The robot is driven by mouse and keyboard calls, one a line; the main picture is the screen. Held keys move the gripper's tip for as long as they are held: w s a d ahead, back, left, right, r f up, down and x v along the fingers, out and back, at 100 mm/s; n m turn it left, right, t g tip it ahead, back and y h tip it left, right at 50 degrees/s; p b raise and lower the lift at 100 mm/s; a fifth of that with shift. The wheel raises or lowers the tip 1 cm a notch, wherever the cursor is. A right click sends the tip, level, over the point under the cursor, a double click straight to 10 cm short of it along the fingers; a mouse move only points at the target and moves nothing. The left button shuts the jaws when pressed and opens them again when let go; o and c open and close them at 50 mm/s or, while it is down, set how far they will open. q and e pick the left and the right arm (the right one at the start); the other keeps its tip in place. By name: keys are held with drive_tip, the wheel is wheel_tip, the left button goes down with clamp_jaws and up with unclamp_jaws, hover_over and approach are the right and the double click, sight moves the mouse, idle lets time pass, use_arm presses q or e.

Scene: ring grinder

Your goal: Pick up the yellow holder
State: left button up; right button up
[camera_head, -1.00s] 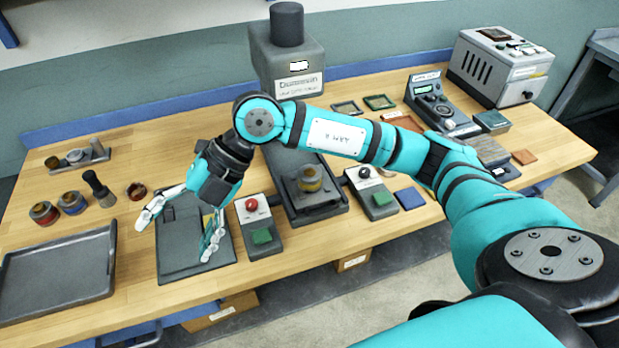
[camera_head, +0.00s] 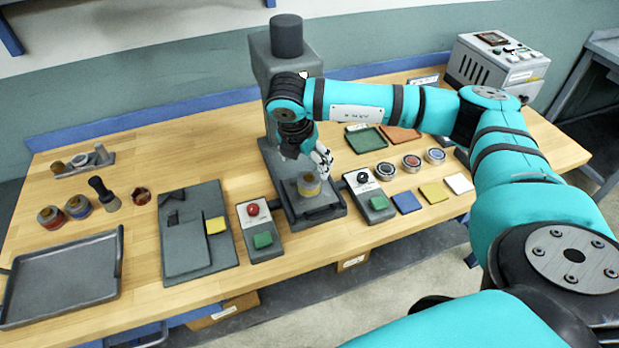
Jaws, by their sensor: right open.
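The yellow holder (camera_head: 308,185), a short round piece with a yellow band, sits on the dark bed of the grinder (camera_head: 330,213) in the middle of the table. My right gripper (camera_head: 318,163) is open and points down, just behind and above the holder in the picture. Its fingers are seen partly edge-on, and I cannot tell whether they touch the holder. My left gripper is not in view.
A red-button box (camera_head: 252,214) and a black-knob box (camera_head: 366,187) flank the grinder bed. Red (camera_head: 51,216) and blue (camera_head: 78,206) banded holders stand at the left, behind a grey tray (camera_head: 60,275). Coloured squares and several round pieces lie at the right.

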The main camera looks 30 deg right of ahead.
sight(309, 178)
drive_tip(key=x, duration=0.2)
drive_tip(key=shift+f+p, duration=0.3)
drive_tip(key=shift+f, duration=0.05)
drive_tip(key=shift+f+p, duration=0.2)
drive_tip(key=shift+p, duration=0.1)
drive_tip(key=x, duration=0.1)
drive_tip(key=p+x, duration=0.1)
drive_tip(key=x, duration=0.1)
drive_tip(key=p+x, duration=0.1)
drive_tip(key=shift+s+f, duration=0.3)
drive_tip(key=shift+w+f, duration=0.1)
drive_tip(key=shift+f, duration=0.15)
clamp_jaws()
drive_tip(key=shift+r, duration=0.15)
